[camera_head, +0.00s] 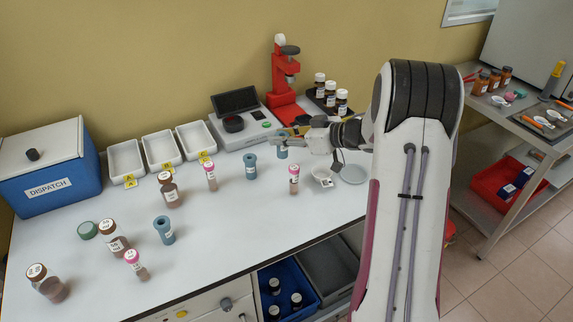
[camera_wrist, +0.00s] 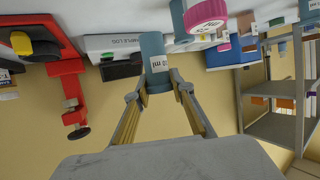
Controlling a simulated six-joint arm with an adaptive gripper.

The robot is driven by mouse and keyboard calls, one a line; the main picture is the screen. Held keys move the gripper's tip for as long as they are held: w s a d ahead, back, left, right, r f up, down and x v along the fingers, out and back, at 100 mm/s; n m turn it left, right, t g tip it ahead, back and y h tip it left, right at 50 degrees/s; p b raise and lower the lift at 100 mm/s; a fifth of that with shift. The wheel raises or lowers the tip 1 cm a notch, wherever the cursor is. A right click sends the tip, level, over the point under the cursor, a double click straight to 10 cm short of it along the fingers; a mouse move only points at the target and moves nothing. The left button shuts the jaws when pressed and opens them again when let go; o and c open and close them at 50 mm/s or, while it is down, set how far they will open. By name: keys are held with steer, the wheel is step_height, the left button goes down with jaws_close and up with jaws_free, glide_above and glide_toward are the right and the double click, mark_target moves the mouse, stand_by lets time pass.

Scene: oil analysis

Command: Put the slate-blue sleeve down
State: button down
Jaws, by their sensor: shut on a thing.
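A slate-blue sleeve (camera_wrist: 152,45) stands between the two fingertips of my gripper (camera_wrist: 155,82) in the wrist view, with a white label on its side. In the head view the same sleeve (camera_head: 282,153) shows just below my gripper (camera_head: 288,137), partly covered by it. My gripper is shut on the sleeve near the front of the analyser. Whether the sleeve's base touches the bench cannot be told. Two similar slate-blue sleeves stand on the bench, one near the middle (camera_head: 250,166) and one farther front left (camera_head: 164,230).
Pink-capped vials (camera_head: 294,179) and brown-capped bottles (camera_head: 169,190) stand around the white bench (camera_head: 215,235). White trays (camera_head: 125,161), a grey analyser (camera_head: 238,135) and a red press (camera_head: 282,85) line the back.

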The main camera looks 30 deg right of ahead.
steer(key=w+d+r, duration=0.1)
steer(key=w, duration=0.1)
steer(key=w+d+r, duration=0.1)
steer(key=d, duration=0.1)
steer(key=shift+w+d+r, duration=0.15)
steer(key=shift+w+r, duration=0.2)
step_height(320, 180, down, 6)
stand_by(0.7)
steer(key=shift+f, duration=0.2)
steer(key=shift+f, duration=1.8)
steer(key=shift+f, duration=0.15)
